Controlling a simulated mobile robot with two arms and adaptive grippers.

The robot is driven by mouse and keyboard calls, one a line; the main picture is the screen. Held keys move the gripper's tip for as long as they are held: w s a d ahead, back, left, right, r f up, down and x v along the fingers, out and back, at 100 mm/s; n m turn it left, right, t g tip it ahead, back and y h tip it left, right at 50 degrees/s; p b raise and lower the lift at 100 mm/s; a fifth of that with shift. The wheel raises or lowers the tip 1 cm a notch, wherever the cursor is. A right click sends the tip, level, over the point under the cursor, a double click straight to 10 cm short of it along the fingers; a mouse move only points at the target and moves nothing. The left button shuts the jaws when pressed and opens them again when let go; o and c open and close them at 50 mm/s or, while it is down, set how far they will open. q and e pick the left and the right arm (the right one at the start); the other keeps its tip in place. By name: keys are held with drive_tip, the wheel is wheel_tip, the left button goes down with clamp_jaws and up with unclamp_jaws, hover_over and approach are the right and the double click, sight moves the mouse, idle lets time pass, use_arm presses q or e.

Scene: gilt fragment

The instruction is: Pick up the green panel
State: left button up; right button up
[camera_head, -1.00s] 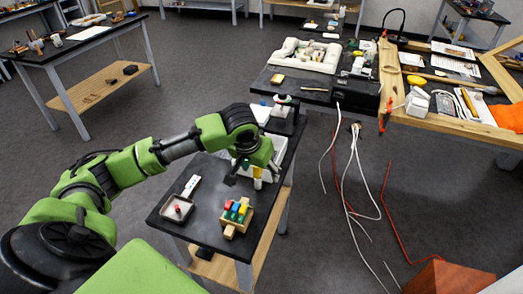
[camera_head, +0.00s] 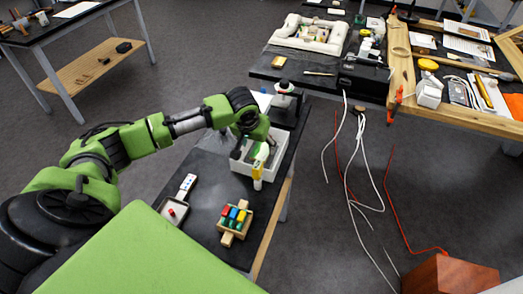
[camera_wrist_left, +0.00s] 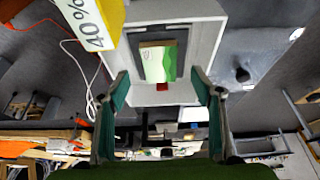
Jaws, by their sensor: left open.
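The green panel (camera_wrist_left: 168,63), green with a pale face, lies inside a white box (camera_wrist_left: 201,32) in the left wrist view. In the head view the panel is hard to make out behind my gripper. My left gripper (camera_head: 249,154) is at the white box (camera_head: 284,160) on the small black table. In the left wrist view, my left gripper (camera_wrist_left: 160,75) is open, one finger on each side of the panel in the picture; contact cannot be told. My right gripper is out of view.
A rack of coloured blocks (camera_head: 234,217) and a small tray (camera_head: 172,212) lie nearer. Cables (camera_head: 355,180) hang at the right.

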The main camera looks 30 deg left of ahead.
sight(261, 151)
use_arm(q)
drive_tip(key=shift+w+a+f, duration=0.1)
drive_tip(key=shift+w+f, duration=0.05)
drive_tip(key=shift+f, duration=0.1)
drive_tip(key=shift+w+f+p, duration=0.35)
drive_tip(key=shift+f+p, duration=0.15)
drive_tip(key=x, duration=0.3)
drive_tip(key=shift+w+p, duration=0.1)
drive_tip(key=shift+p, duration=0.3)
drive_tip(key=shift+w+f, duration=0.15)
drive_tip(key=shift+f, duration=0.2)
drive_tip(key=c, duration=1.2)
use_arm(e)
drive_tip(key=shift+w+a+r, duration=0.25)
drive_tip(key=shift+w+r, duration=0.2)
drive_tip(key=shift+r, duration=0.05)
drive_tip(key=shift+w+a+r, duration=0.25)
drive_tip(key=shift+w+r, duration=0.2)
